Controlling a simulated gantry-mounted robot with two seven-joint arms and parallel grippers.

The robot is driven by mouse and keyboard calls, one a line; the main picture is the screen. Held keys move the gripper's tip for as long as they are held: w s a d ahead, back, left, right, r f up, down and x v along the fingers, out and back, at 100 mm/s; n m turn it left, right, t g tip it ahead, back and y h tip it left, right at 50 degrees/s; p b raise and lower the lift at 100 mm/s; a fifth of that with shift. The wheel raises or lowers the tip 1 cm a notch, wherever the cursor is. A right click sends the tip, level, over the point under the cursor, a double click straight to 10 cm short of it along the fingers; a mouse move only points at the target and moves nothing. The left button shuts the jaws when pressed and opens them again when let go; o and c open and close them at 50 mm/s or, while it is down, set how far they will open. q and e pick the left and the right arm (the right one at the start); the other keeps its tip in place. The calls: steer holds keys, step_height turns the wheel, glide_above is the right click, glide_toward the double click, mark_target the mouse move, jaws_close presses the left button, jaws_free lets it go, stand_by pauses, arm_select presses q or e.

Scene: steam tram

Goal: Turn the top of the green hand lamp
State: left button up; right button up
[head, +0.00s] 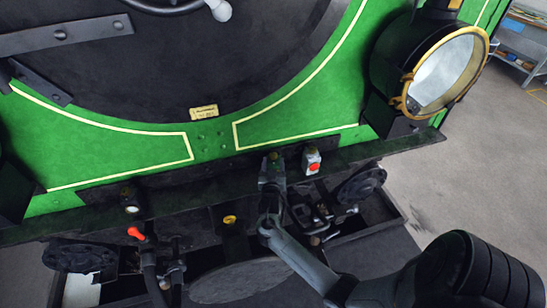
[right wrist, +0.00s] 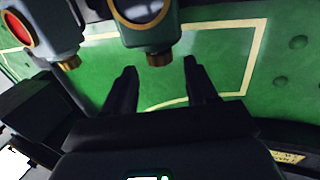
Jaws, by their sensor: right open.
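A small grey-looking hand lamp (right wrist: 150,30) with a yellow-ringed lens and a brass top (right wrist: 158,58) is in the middle of the right wrist view, which looks upside down. In the head view my right gripper (head: 271,188) is at the front beam, partly covering this lamp. My left gripper is not in view.
A second lamp with a red lens (head: 314,168) stands close on the right in the head view; it also shows in the right wrist view (right wrist: 18,29). The large headlamp (head: 445,73) juts out at upper right. The green front panel (head: 100,155) is close behind.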

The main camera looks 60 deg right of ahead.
steer(key=v, duration=0.6)
steer(key=shift+d, duration=0.1)
